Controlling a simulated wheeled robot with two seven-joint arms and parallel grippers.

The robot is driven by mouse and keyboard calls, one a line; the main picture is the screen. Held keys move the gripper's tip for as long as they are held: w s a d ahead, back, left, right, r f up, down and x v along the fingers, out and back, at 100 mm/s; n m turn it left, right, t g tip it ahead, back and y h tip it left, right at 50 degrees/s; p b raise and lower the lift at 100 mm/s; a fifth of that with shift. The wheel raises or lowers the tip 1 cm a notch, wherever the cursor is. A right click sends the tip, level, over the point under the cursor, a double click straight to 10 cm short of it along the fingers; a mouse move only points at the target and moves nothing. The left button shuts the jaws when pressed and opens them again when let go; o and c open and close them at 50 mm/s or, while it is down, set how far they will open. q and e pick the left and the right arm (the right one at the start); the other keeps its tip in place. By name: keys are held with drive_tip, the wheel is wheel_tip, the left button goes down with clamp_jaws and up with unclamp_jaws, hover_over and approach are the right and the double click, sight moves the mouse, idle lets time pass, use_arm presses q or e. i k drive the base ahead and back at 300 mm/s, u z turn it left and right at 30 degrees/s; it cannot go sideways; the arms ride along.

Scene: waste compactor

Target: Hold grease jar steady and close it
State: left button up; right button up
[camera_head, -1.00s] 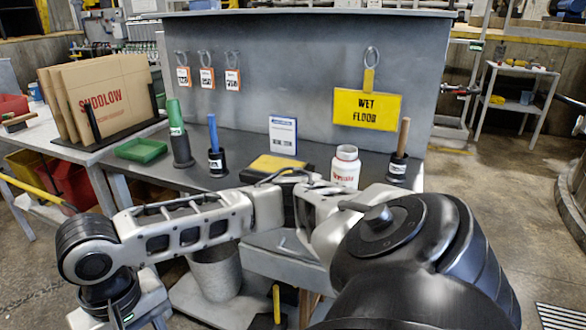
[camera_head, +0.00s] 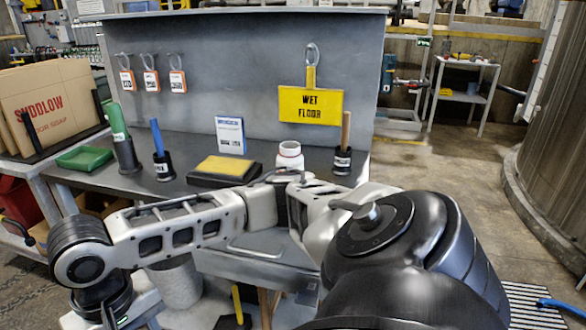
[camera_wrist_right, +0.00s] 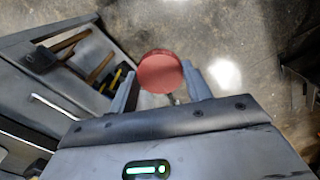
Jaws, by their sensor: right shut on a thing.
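A white jar (camera_head: 289,162) with red lettering stands upright on the grey bench (camera_head: 200,140), no lid visible on its white neck. Its lower part is hidden behind my arm. In the right wrist view, a round red lid (camera_wrist_right: 160,72) sits between the fingers of my right gripper (camera_wrist_right: 160,82), which is shut on it. The lid is over the floor, apart from the jar.
A black holder with a wooden handle (camera_head: 345,140) stands right of the jar. A black-and-yellow pad (camera_head: 225,168) lies left of it. A yellow wet-floor sign (camera_head: 310,104) hangs behind. In the right wrist view, a hammer (camera_wrist_right: 60,48) lies at left. Open floor (camera_head: 440,165) lies right of the bench.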

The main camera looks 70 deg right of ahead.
sight(289, 153)
drive_tip(key=z, duration=2.15)
drive_tip(key=i, duration=0.3)
